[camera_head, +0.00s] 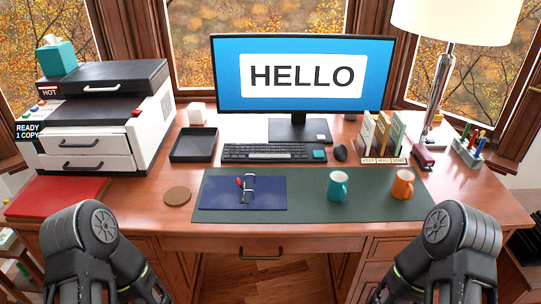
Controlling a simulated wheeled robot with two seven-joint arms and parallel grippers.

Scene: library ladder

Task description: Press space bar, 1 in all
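The black keyboard (262,152) lies on the wooden desk, in front of the monitor and just behind the green desk mat. Its space bar, in the front row of keys, is too small to make out clearly. A teal patch (319,155) shows at the keyboard's right end. My two arms show only as dark links at the bottom left and bottom right. Neither gripper is in view, and nothing of mine is over the keyboard.
A monitor (303,75) reading HELLO stands behind the keyboard. A black tray (193,145) is left of it, a mouse (340,152) right. The green mat (310,205) holds a blue folder (222,195), a teal mug (338,187) and an orange mug (403,185). A printer (95,120) stands left.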

